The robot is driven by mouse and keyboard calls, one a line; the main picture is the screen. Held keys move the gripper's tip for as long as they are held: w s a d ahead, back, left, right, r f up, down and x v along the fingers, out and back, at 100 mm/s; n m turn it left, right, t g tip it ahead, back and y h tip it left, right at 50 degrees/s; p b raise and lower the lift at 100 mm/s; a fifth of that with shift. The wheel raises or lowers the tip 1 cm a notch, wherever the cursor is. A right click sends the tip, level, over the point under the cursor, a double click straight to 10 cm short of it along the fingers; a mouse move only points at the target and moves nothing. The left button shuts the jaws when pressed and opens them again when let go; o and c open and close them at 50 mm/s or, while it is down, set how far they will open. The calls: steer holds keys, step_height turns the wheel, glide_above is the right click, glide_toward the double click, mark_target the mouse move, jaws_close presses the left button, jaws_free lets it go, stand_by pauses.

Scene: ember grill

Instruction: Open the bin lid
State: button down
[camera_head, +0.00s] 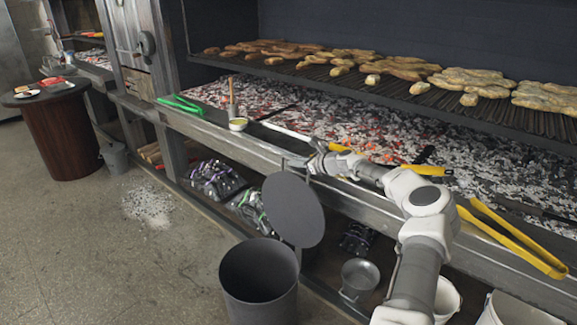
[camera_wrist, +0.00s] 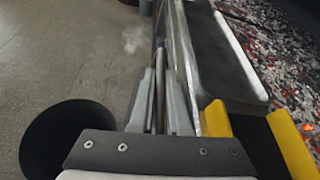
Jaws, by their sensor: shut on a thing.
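The dark grey bin (camera_head: 258,285) stands on the floor in front of the grill, its round mouth open to view. Its round lid (camera_head: 293,212) is raised, standing steeply tilted on the side towards the grill. My gripper (camera_head: 312,163) is at the top edge of the lid, beside the grill's front ledge. In the wrist view my gripper (camera_wrist: 160,85) has its fingers close together on a thin bar, apparently the lid handle. A dark round shape (camera_wrist: 65,142) shows at lower left there; I cannot tell if it is lid or bin.
The grill ledge (camera_head: 230,140) is close to my gripper. Yellow tongs (camera_head: 512,240) and green tongs (camera_head: 180,104) lie on it, with a small cup (camera_head: 238,124). Glowing coals (camera_head: 350,130) lie behind. A metal pot (camera_head: 360,275) is right of the bin. Floor at left is open.

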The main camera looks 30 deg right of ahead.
steer(key=shift+w+d+f, duration=0.15)
steer(key=shift+d+f, duration=0.05)
steer(key=shift+d, duration=0.5)
steer(key=c, duration=0.9)
jaws_free()
steer(key=shift+r, duration=0.1)
steer(key=p+v, duration=0.1)
steer(key=v, duration=1.6)
steer(key=shift+d+p, duration=0.1)
steer(key=shift+p, duration=0.2)
